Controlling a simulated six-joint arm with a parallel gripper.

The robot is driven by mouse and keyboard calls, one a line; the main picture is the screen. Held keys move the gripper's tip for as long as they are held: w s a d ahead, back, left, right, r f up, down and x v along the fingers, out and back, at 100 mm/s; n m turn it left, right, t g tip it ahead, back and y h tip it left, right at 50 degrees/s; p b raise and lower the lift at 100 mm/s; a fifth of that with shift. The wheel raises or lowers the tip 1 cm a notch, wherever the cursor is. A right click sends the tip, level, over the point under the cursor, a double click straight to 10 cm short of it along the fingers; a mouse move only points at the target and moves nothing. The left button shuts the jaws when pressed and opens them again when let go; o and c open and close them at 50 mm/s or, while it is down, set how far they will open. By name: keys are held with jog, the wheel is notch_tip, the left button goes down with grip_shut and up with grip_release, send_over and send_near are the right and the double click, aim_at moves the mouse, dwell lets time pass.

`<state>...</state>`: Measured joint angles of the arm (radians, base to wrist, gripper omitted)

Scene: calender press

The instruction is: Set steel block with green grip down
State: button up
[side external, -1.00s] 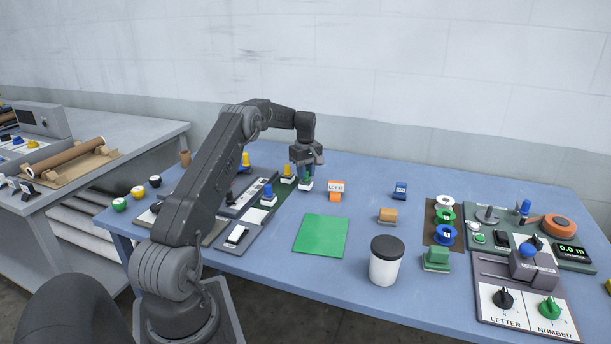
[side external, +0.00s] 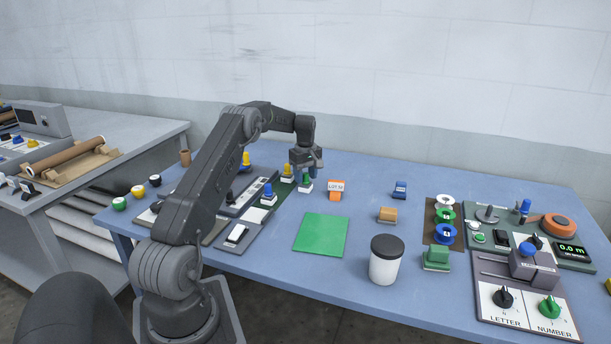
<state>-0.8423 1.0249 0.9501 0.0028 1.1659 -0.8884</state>
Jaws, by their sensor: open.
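The steel block with green grip (side external: 306,187) stands upright at the right end of the row of colour-gripped blocks, on or at the edge of a dark green strip (side external: 283,193). Its green grip points up. My gripper (side external: 306,171) is open just above it, with its jaws around or close over the top of the grip. Whether a finger touches the grip is too small to tell. The block appears to rest on its base.
Blocks with yellow (side external: 287,171) and blue (side external: 268,194) grips stand close to the left. An orange tag holder (side external: 336,191) is close on the right. A green mat (side external: 320,236) and a black-lidded jar (side external: 387,262) lie nearer. The table between mat and blue clip (side external: 400,190) is mostly clear.

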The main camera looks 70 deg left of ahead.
aim_at(306, 173)
notch_tip(306, 173, up, 12)
jog(key=s+d+r+m+t, duration=0.1)
jog(key=d+r+m, duration=0.3)
jog(key=d, duration=0.5)
jog(key=s+d+r+m+t+y, duration=0.1)
jog(key=d+r+m, duration=0.1)
jog(key=d+r, duration=0.55)
jog(key=d+r+m+t, duration=0.1)
jog(key=d+r+m, duration=0.2)
jog(key=d, duration=0.8)
jog(key=s+d+f+m+t, duration=0.1)
jog(key=s+d+f+m, duration=0.2)
jog(key=s+d, duration=0.6)
jog(key=s+d+f+m+t+h, duration=0.1)
jog(key=s+d+f+m, duration=0.2)
jog(key=s+d+m, duration=0.4)
jog(key=s+d, duration=0.2)
jog(key=s, duration=0.2)
jog(key=shift+s+d+f+m+t, duration=0.15)
jog(key=shift+s+d+m+t, duration=0.15)
jog(key=shift+s+m, duration=0.1)
